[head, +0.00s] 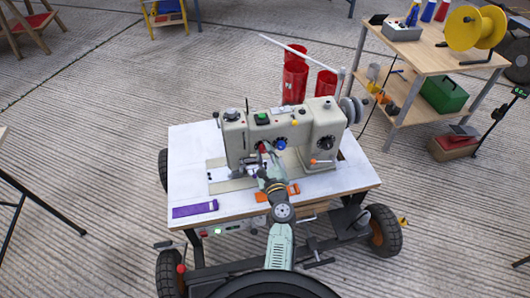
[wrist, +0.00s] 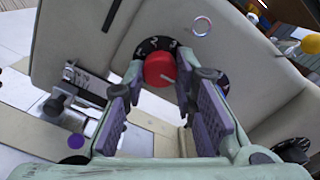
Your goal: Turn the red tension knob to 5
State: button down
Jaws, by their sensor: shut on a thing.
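The red tension knob (wrist: 160,69) is on the front of the beige sewing machine (head: 240,132). In the wrist view a black dial (wrist: 152,45) with white marks shows behind it; I cannot read which number is set. My gripper (wrist: 160,84) reaches the knob from the front and is shut on it, one fingertip on each side. In the head view the knob (head: 262,147) is small and partly covered by my gripper (head: 264,153).
A blue knob (head: 281,145) sits just right of the red one. The machine stands on a wheeled white-topped table (head: 190,165) with a purple strip (head: 194,210) and orange pieces (head: 292,189). Red cylinders (head: 294,82) stand behind. A wooden bench (head: 430,58) is at back right.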

jog(key=shift+r, duration=0.15)
dwell(0.4)
jog(key=c, duration=1.3)
grip_release()
jog(key=v, duration=0.7)
jog(key=shift+s, duration=0.2)
